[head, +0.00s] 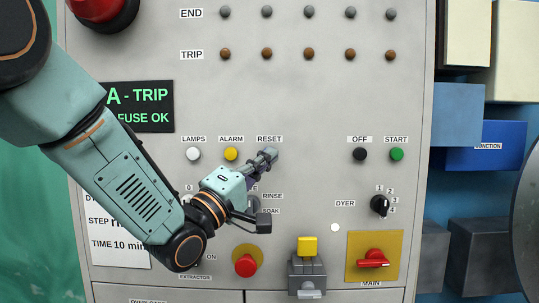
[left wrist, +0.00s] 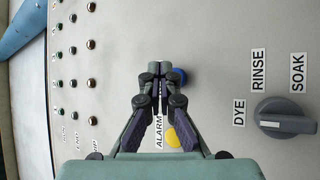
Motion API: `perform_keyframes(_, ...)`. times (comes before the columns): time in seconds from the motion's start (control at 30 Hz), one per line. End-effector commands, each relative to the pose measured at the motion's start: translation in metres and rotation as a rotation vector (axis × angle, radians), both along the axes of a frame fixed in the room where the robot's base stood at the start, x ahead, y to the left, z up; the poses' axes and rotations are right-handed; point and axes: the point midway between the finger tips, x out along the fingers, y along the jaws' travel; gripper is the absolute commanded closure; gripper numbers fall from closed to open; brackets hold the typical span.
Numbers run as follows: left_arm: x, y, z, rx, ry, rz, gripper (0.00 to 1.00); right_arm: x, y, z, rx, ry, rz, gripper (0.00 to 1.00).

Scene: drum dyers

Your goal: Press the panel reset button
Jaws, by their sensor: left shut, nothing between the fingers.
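The grey control panel (head: 310,100) carries a RESET label (head: 269,139), and my left gripper (head: 271,154) is just below it, its fingertips hiding the button there. In the left wrist view, a blue button (left wrist: 182,77) shows partly behind the closed fingertips of my left gripper (left wrist: 159,68); it is the reset button by its place beside the yellow ALARM button (left wrist: 172,138). The left fingers are together and empty. I cannot tell whether the fingertips touch the button. My right gripper is not in view.
The yellow alarm button (head: 231,154) and white lamps button (head: 193,154) are left of the fingertips. The mode selector knob (left wrist: 284,118) is close by, partly behind my wrist in the head view. Black OFF (head: 360,154) and green START (head: 396,154) buttons are further right.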

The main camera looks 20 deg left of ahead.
Motion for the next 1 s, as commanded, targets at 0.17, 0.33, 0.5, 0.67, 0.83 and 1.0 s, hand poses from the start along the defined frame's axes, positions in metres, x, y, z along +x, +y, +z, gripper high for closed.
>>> perform_keyframes(0.17,-0.001,-0.001,0.0,0.0,0.0,-0.001,1.0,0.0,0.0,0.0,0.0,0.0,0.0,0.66)
perform_keyframes(0.33,-0.013,-0.004,0.0,0.001,0.001,-0.001,1.0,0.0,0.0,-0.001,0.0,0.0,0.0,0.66)
perform_keyframes(0.5,-0.027,-0.008,0.0,0.001,0.0,-0.002,1.0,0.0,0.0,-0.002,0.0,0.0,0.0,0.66)
perform_keyframes(0.67,-0.04,-0.012,0.0,0.001,0.001,-0.001,1.0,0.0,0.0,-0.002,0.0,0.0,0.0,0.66)
perform_keyframes(0.83,-0.048,-0.014,0.0,0.0,0.0,-0.001,1.0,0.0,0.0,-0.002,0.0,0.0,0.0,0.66)
perform_keyframes(1.0,-0.048,-0.014,0.0,0.0,0.0,-0.001,1.0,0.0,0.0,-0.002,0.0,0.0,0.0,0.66)
